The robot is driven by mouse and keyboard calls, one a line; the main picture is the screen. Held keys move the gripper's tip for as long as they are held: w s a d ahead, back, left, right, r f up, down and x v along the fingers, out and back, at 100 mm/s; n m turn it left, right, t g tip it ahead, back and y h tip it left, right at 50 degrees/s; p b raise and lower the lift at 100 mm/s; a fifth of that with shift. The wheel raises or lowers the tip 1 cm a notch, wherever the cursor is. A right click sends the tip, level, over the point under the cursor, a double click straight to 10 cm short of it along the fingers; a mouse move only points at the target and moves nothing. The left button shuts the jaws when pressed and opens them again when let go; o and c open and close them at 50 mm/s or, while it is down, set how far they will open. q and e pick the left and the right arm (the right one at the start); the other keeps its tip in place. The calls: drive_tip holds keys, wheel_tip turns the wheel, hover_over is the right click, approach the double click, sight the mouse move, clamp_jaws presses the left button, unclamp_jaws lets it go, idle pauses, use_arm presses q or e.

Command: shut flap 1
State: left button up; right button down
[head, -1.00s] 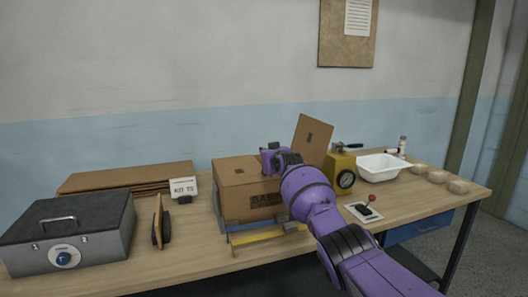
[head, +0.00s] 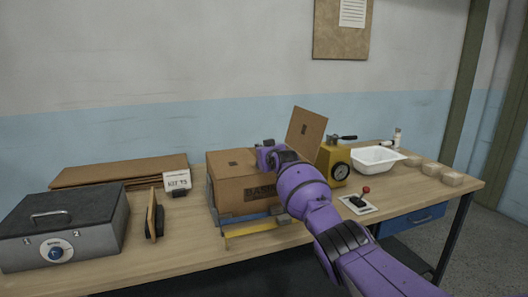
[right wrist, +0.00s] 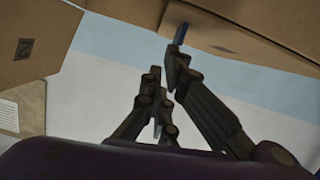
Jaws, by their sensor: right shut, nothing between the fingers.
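A brown cardboard box (head: 248,196) stands on the workbench in a low stand with blue and yellow bars. One flap (head: 304,133) stands up at its right end and leans outward. The rest of the box top that shows lies flat. My right gripper (head: 262,157) is over the box top, left of the raised flap. In the right wrist view its dark fingers (right wrist: 168,82) are shut and empty. The raised flap (right wrist: 40,30) is at upper left there, apart from the fingers. The box's cardboard (right wrist: 262,22) is close by at upper right.
A yellow device with a gauge (head: 338,166) stands just right of the raised flap. A grey case (head: 62,236), a brush and a sign (head: 177,181) are left.

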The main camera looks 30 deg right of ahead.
wheel_tip(320, 180, up, 6)
drive_tip(key=p, duration=0.3)
use_arm(q)
wheel_tip(320, 180, up, 6)
drive_tip(key=w+d+p, duration=0.1)
drive_tip(key=w+p, duration=0.1)
drive_tip(key=shift+w+d+t, duration=0.3)
drive_tip(key=shift+w+d, duration=0.05)
drive_tip(key=shift+d, duration=0.05)
use_arm(e)
drive_tip(key=s+a, duration=0.2)
drive_tip(key=s, duration=0.7)
drive_tip(key=shift+s+r, duration=0.2)
drive_tip(key=shift+s, duration=0.05)
